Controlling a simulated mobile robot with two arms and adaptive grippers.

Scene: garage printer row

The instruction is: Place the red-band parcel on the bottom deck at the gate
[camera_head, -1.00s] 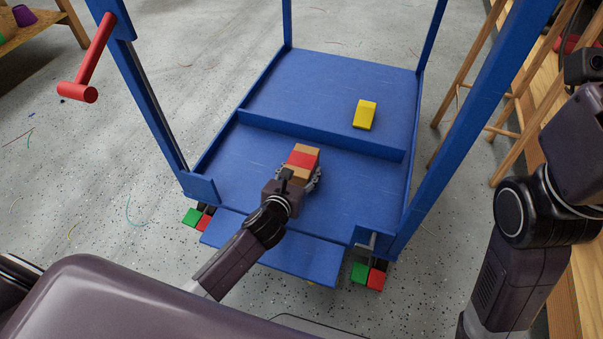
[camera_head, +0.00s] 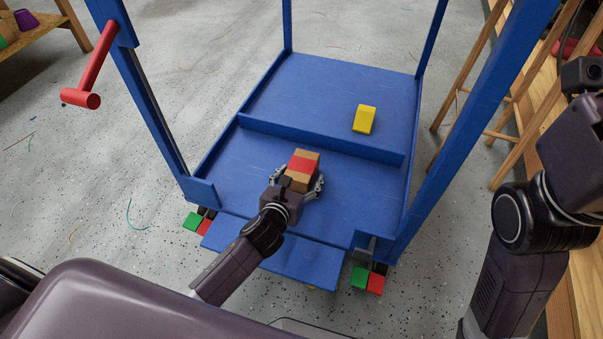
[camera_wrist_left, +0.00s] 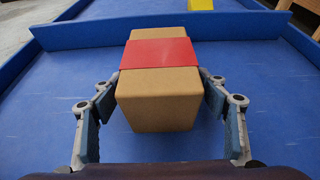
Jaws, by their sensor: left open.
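The red-band parcel (camera_head: 302,168) is a brown box with a red band around its middle. It also shows in the left wrist view (camera_wrist_left: 160,85). It rests on or just above the near part of the blue bottom deck (camera_head: 235,165), in front of the low divider; contact underneath is hard to tell. My left gripper (camera_head: 300,185) is open, with one finger on each side of the parcel. In the left wrist view a gap shows between the near parts of the fingers (camera_wrist_left: 162,100) and the box. The right gripper is out of view; only my right arm shows.
A yellow block (camera_head: 364,119) lies on the far part of the deck, beyond the divider (camera_head: 320,137). Blue posts rise at the deck's corners. A red crank handle (camera_head: 88,80) sticks out at left. Green and red blocks sit by the front corners. A wooden stool (camera_head: 505,100) stands at right.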

